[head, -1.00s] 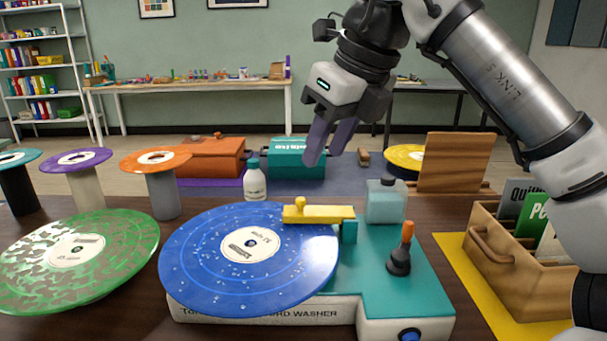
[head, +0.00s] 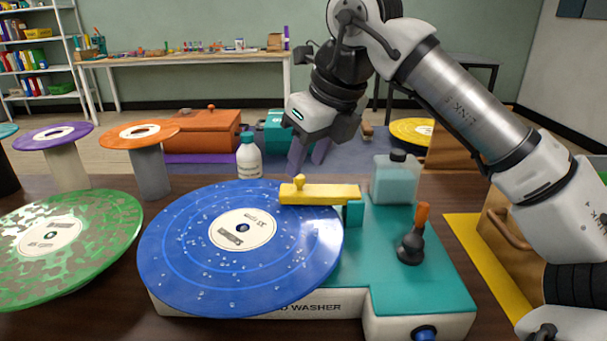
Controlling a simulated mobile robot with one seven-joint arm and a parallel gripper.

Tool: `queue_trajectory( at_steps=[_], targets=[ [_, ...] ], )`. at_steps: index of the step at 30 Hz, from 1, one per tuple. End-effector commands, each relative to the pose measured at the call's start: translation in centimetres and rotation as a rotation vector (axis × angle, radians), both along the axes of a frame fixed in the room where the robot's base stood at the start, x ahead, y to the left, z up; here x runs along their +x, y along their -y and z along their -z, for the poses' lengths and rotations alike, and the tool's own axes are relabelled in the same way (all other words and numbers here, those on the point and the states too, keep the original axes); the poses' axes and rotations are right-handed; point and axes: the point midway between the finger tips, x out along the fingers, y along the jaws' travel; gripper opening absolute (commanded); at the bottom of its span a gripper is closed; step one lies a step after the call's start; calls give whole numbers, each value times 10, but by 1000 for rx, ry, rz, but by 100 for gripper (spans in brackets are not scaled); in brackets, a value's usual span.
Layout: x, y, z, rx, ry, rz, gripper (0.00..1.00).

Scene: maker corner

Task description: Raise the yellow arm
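The yellow arm (head: 330,195) lies level across the right edge of the blue record (head: 190,250). The record, speckled with drops, lies on the teal-topped record washer (head: 390,275). My gripper (head: 308,165) is open and empty, its purple-grey fingers pointing down. It appears just above the yellow arm, near the knob, with a gap between them in the picture. How far behind the arm the fingers are is hard to tell.
An orange-tipped dark lever (head: 412,240) and a blue knob (head: 424,333) are on the washer's right side. A clear teal bottle (head: 395,180) and a white bottle (head: 249,158) stand behind. A green record (head: 90,235) is at left, a wooden crate (head: 505,235) at right.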

Motion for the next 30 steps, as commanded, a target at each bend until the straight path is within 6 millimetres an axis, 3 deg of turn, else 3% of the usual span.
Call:
queue_trajectory(
  at_steps=[6,17,26,30],
  targets=[
    [7,-7,25,0,0,-1,39],
    [9,-9,29,0,2,-1,39],
    [8,-9,29,0,0,-1,2],
    [8,-9,29,0,0,-1,0]
  ],
)
